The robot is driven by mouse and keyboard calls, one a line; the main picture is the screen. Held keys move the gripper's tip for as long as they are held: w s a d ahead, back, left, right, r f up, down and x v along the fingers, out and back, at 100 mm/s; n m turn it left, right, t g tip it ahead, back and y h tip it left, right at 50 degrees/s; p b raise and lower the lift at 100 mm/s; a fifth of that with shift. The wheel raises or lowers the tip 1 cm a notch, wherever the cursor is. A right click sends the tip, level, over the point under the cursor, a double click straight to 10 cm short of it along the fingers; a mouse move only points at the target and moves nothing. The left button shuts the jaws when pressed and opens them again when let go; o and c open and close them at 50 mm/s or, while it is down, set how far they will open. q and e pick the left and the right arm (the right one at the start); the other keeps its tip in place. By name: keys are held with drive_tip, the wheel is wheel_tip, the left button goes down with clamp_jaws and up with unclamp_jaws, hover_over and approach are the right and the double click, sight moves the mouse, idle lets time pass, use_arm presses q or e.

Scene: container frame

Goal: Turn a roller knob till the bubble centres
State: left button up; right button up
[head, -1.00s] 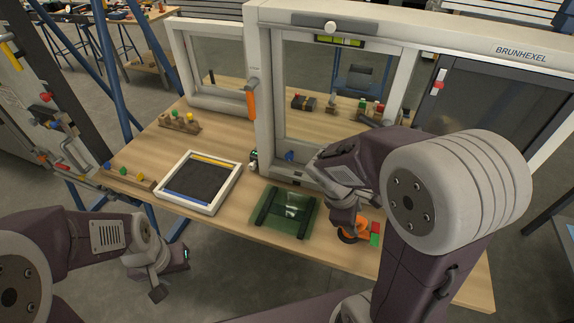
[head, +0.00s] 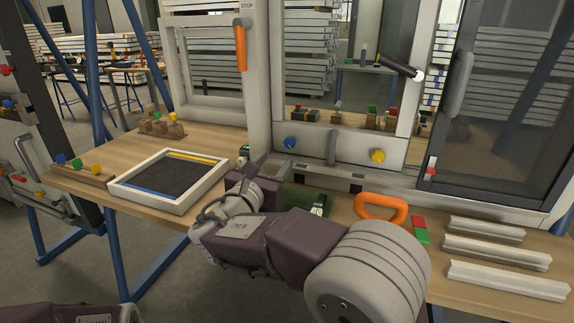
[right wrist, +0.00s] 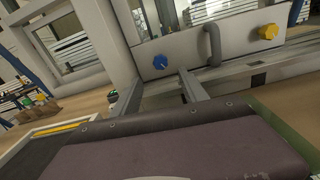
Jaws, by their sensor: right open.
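A blue knob (head: 291,143) and a yellow knob (head: 378,156) sit on the lower rail of the light grey frame, one on each side of a grey handle (head: 332,148). In the right wrist view the blue knob (right wrist: 159,61) is just beyond the fingers and the yellow knob (right wrist: 268,32) is at upper right. My right gripper (head: 268,169) is open in front of the rail, below and left of the blue knob, and apart from it. It also shows in the right wrist view (right wrist: 158,91). The bubble level is out of view. My left gripper is not in view.
A white-rimmed tray (head: 205,185) lies on the left of the table. An orange-handled tool (head: 381,208), red and green blocks (head: 420,228) and several metal profiles (head: 497,250) lie on the right. An orange lever (head: 240,47) hangs on the frame's post.

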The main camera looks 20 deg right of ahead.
sight(289, 145)
drive_tip(key=b+x, duration=0.2)
drive_tip(key=x, duration=0.6)
drive_tip(key=shift+d, duration=0.2)
drive_tip(key=shift+w+d, duration=0.25)
drive_tip(key=shift+w, duration=0.2)
clamp_jaws()
